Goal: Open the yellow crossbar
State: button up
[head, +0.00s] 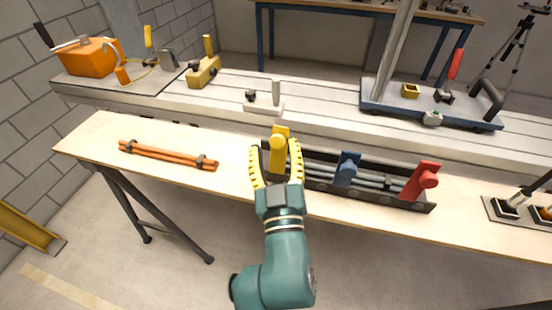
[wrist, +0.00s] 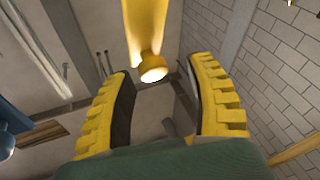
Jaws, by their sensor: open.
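The yellow crossbar (head: 279,150) stands at the left end of a dark rack (head: 320,185) on the wooden bench, with a round knob near its top. My gripper (head: 276,158) is open, with its yellow fingers on either side of the crossbar in the head view. In the wrist view the crossbar (wrist: 146,30) comes down from the top edge, and its pale knob end lies between and beyond my open fingertips (wrist: 160,72). I see no clear contact. A blue crossbar (head: 347,168) and a red crossbar (head: 422,180) stand farther right on the rack.
Tied orange-brown rods (head: 168,154) lie on the bench (head: 105,135) to the left. A long pale rail table behind carries an orange box (head: 88,57), a yellow block tool (head: 204,70) and a blue plate (head: 385,105). A small tray (head: 520,210) sits at the right.

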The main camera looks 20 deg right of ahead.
jog(key=v, duration=1.2)
